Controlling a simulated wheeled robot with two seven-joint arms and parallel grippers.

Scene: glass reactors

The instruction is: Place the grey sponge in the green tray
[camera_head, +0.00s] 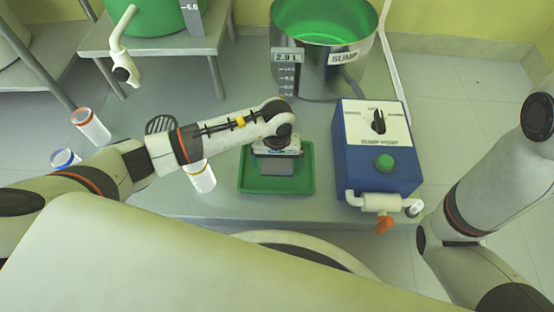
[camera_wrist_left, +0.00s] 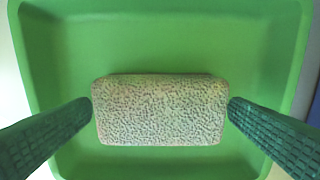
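The grey sponge (camera_wrist_left: 160,110) is a speckled block, seen in the left wrist view between the two fingers of my left gripper (camera_wrist_left: 160,112). The fingers meet its two short ends, so the gripper is shut on it. The green tray (camera_wrist_left: 150,20) lies right below and around the sponge. In the head view my left gripper (camera_head: 277,150) points down into the green tray (camera_head: 250,188), with the sponge (camera_head: 276,166) under it inside the rim. I cannot tell whether the sponge touches the tray floor. My right gripper is not in view.
A blue pump box (camera_head: 365,165) with an orange-handled tap stands right of the tray. A steel sump pot (camera_head: 325,70) is behind. White cylinders with orange (camera_head: 90,125), blue (camera_head: 64,160) and yellow (camera_head: 202,178) rims stand to the left. Bare table lies between tray and pump.

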